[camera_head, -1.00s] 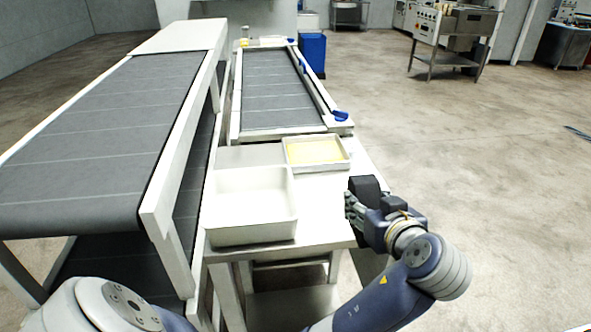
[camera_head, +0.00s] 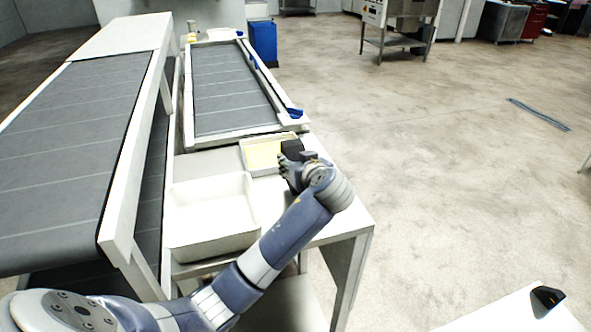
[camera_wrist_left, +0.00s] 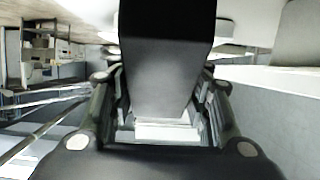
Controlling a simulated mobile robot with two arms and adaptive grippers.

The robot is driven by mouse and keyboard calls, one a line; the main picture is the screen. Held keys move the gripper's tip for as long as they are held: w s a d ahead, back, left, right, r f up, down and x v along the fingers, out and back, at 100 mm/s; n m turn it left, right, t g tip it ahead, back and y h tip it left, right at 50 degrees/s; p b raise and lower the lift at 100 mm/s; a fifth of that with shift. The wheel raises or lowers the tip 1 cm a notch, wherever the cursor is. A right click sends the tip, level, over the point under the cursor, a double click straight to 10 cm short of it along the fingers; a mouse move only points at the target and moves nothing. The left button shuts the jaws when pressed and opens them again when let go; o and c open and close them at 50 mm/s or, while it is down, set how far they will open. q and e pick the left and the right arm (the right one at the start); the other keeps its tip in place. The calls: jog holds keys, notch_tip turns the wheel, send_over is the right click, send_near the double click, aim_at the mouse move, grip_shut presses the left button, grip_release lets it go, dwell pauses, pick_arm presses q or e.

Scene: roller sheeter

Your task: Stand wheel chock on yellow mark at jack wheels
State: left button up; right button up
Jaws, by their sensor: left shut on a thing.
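My left gripper (camera_head: 287,163) is shut on a black block, which I take to be the wheel chock (camera_head: 293,147). It is held in front of the shallow tray at the right side of the bench; I cannot tell how high above the top. In the left wrist view the dark chock (camera_wrist_left: 165,65) fills the space between the fingers and hides much of what lies beyond. I see no yellow floor mark and no jack wheels. My right gripper is not in view.
The white bench (camera_head: 345,226) carries a deep white bin (camera_head: 212,240) and a shallow tray with yellow contents (camera_head: 262,155). Grey conveyor belts (camera_head: 70,140) stand left. A white surface with a dark, orange-marked object (camera_head: 547,298) is bottom right. The floor at right (camera_head: 440,170) is largely open.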

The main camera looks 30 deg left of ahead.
pick_arm(q)
jog(key=shift+f+p, duration=0.45)
jog(key=shift+f, duration=1.3)
jog(key=o, duration=1)
jog(key=shift+f, duration=0.15)
jog(key=o, duration=0.4)
jog(key=shift+o, duration=0.2)
